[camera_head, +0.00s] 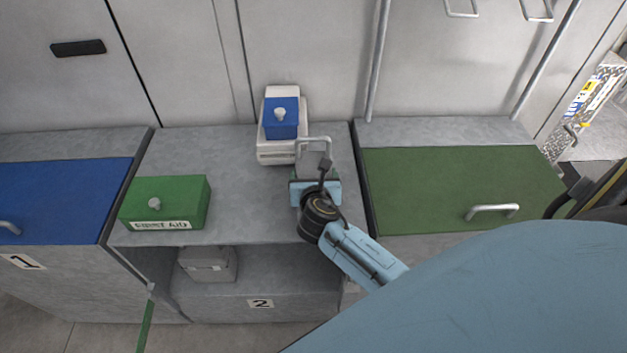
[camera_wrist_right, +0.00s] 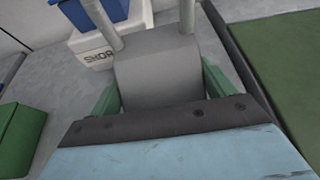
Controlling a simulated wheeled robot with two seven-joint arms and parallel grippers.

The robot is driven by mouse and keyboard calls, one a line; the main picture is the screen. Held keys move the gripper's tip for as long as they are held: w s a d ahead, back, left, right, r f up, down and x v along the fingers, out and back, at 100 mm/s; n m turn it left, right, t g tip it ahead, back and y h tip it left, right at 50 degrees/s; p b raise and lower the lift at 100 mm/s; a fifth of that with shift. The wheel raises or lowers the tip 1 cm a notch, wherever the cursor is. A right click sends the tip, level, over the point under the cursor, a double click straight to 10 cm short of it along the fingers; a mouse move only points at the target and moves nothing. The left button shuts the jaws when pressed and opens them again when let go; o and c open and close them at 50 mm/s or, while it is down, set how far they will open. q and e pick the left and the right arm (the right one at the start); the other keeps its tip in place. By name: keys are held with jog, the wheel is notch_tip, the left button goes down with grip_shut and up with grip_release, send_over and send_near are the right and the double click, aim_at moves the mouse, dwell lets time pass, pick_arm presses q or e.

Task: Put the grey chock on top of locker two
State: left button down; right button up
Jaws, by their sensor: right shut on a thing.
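The grey chock (camera_head: 316,158), a block with a metal loop handle, is at the right side of the top of locker two (camera_head: 245,205). In the right wrist view the chock (camera_wrist_right: 160,75) fills the space between the green fingers of my right gripper (camera_wrist_right: 160,95). My right gripper (camera_head: 317,178) is shut on it. I cannot tell whether the chock's underside touches the locker top. The number 2 label (camera_head: 260,303) is on the locker's front, below its open compartment. My left gripper is not in view.
A green first aid box (camera_head: 165,203) stands at the left of the locker top. A white box (camera_head: 283,146) with a blue box (camera_head: 281,118) on it stands just left of the chock. A grey box (camera_head: 208,264) is inside the compartment. The middle of the top is clear.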

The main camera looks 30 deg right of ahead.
jog(key=shift+w+f, duration=0.1)
jog(key=shift+f, duration=0.25)
jog(key=shift+f, duration=0.1)
jog(key=o, duration=1.5)
jog(key=shift+f, duration=0.15)
jog(key=shift+r, duration=0.2)
jog(key=p+v, duration=0.1)
jog(key=v, duration=1.1)
jog(key=shift+f+p, duration=0.1)
jog(key=shift+p, duration=0.3)
